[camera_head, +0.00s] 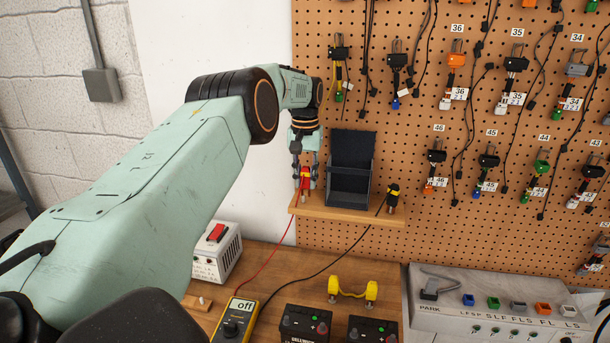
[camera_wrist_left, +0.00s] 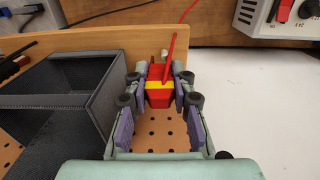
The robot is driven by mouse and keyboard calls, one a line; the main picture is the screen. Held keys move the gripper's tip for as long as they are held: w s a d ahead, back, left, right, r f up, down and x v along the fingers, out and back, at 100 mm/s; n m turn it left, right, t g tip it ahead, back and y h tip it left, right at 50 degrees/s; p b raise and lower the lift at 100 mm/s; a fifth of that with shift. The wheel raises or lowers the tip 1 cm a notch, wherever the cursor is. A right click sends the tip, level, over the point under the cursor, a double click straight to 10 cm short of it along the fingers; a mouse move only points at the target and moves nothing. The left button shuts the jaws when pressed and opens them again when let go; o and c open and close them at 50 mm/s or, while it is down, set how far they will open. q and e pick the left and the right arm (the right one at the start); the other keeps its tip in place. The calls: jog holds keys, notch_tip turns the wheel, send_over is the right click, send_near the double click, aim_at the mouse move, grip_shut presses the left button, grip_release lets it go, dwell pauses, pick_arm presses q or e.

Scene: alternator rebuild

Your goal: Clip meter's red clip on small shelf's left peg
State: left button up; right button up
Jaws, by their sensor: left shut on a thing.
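The meter's red clip (camera_head: 305,178) is between the fingers of my left gripper (camera_head: 304,166), at the left end of the small wooden shelf (camera_head: 345,212). In the left wrist view the red clip (camera_wrist_left: 158,73) has a yellow band, and both fingers of my left gripper (camera_wrist_left: 158,88) close on its sides. The left peg is largely hidden by the clip and fingers, and I cannot tell whether the clip grips it. The yellow meter (camera_head: 237,318) reads "off" on the bench, with a red lead running up to the clip. My right gripper is out of view.
A dark open bin (camera_head: 350,185) stands on the shelf right beside my gripper. A black clip (camera_head: 393,194) is at the shelf's right end, its lead hanging down. A white box with a red switch (camera_head: 217,252) and batteries (camera_head: 305,325) stand below.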

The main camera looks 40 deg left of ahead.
pick_arm(q)
jog(key=o, duration=0.5)
jog(key=shift+s+d, duration=0.1)
jog(key=o, duration=0.3)
jog(key=shift+o, duration=0.3)
jog(key=shift+a+f, duration=0.15)
jog(key=shift+a, duration=0.1)
jog(key=shift+d, duration=0.1)
notch_tip(320, 180, up, 8)
jog(key=shift+f, duration=0.2)
jog(key=shift+r, duration=0.5)
